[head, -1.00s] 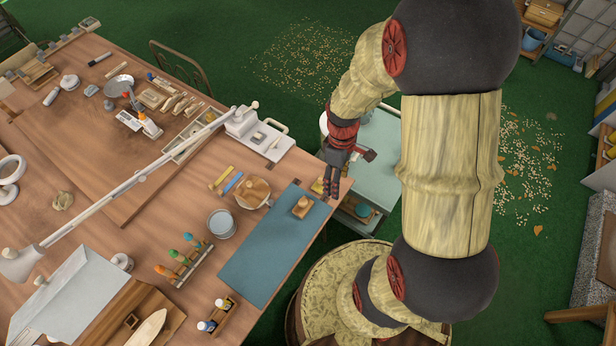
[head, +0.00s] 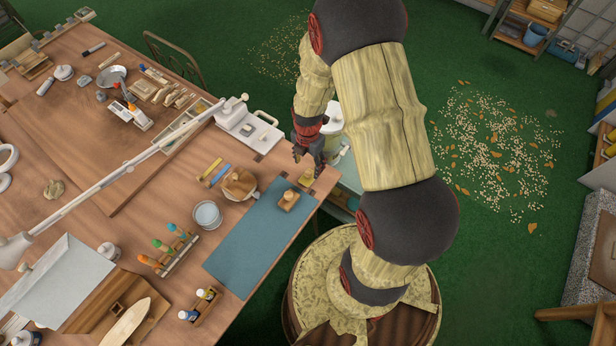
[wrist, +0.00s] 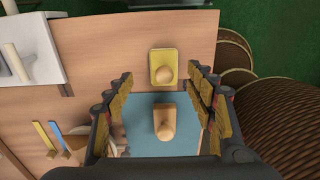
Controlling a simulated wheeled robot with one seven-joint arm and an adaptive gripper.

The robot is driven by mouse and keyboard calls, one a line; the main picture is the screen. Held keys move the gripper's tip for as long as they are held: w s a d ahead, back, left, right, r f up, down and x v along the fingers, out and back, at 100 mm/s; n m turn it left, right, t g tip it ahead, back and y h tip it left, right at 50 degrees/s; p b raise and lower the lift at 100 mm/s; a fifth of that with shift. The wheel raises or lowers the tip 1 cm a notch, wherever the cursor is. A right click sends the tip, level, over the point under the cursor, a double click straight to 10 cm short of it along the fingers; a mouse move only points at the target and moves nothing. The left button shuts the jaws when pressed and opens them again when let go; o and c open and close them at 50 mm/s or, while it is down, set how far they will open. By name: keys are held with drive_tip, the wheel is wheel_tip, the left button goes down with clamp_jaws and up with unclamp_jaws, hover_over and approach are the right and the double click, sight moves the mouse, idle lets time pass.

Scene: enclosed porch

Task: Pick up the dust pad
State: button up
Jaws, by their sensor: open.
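Two knobbed pieces lie near the table corner, and I cannot tell for certain which is the dust pad. One is a flat yellow pad with a round knob (wrist: 163,55), on bare wood; it also shows just below my gripper in the head view (head: 306,180). The other is a tan wooden block with a knob (wrist: 165,122), on the blue mat (wrist: 140,140); it shows in the head view too (head: 289,200). My gripper (head: 308,168) is open and empty above the table corner. In the wrist view the yellow pad lies just beyond the fingertips (wrist: 163,78), the tan block between the fingers.
A lidded round pot (head: 239,184), a metal tin (head: 207,214) and colored-handled tools (head: 170,246) stand left of the mat. A small cart (head: 345,170) stands past the table's right edge.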

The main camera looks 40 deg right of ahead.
sight(308, 173)
drive_tip(key=f, duration=0.3)
drive_tip(key=s+f+b, duration=0.1)
drive_tip(key=shift+a+f, duration=0.25)
drive_tip(key=shift+f, duration=0.15)
drive_tip(key=shift+w+f, duration=0.1)
drive_tip(key=shift+f, duration=0.3)
drive_tip(key=shift+c, duration=1.4)
drive_tip(key=c, duration=0.8)
drive_tip(key=shift+o, duration=0.2)
